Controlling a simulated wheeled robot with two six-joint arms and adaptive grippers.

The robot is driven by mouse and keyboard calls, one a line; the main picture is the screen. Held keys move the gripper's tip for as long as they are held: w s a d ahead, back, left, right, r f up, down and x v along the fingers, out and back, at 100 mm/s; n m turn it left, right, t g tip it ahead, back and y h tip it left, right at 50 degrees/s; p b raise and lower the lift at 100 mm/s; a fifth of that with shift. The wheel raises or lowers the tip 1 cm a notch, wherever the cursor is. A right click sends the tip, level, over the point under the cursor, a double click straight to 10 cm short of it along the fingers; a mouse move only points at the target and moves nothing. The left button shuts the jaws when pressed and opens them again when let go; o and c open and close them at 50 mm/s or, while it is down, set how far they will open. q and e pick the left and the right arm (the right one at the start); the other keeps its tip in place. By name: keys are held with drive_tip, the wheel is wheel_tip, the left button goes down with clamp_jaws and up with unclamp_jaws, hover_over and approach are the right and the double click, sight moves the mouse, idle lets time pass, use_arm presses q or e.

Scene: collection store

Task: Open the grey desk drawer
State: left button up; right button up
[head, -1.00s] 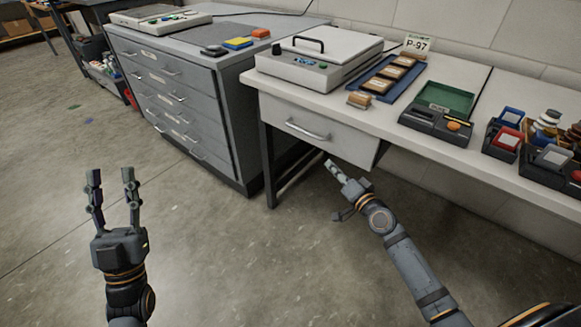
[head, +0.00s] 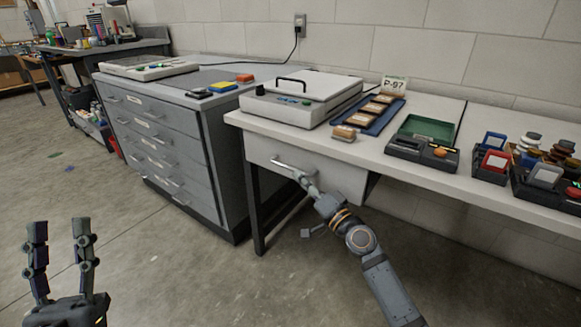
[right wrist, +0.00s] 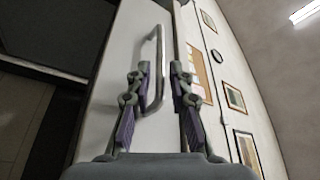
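The desk drawer (head: 335,180) is a light grey front under the white worktop, and it looks closed. Its silver bar handle (head: 293,168) also shows upright in the right wrist view (right wrist: 159,60). My right gripper (head: 303,178) is at the handle. In the right wrist view my right gripper (right wrist: 158,82) has its fingers apart, with the handle between them, nearer the left finger. I cannot tell whether a finger touches it. My left gripper (head: 59,224) is open and empty over the floor at the lower left.
A grey multi-drawer cabinet (head: 214,150) stands left of the desk. The white worktop (head: 372,156) carries a white lidded device (head: 312,97), a blue tray (head: 352,124), a green-lined box (head: 424,140) and several small holders. A dark desk leg (head: 255,205) stands left of the drawer. The floor in front is clear.

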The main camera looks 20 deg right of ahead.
sight(290, 168)
drive_tip(key=x, duration=0.4)
drive_tip(key=shift+w+a+r, duration=0.1)
drive_tip(key=shift+w, duration=0.2)
drive_tip(key=shift+w+a+r, duration=0.1)
drive_tip(key=shift+w+a, duration=0.1)
drive_tip(key=shift+w, duration=0.3)
use_arm(q)
drive_tip(key=w+f, duration=0.1)
drive_tip(key=w+f+g+y, duration=0.1)
drive_tip(key=shift+a+f+n, duration=0.1)
drive_tip(key=shift+f+n, duration=0.2)
use_arm(e)
clamp_jaws()
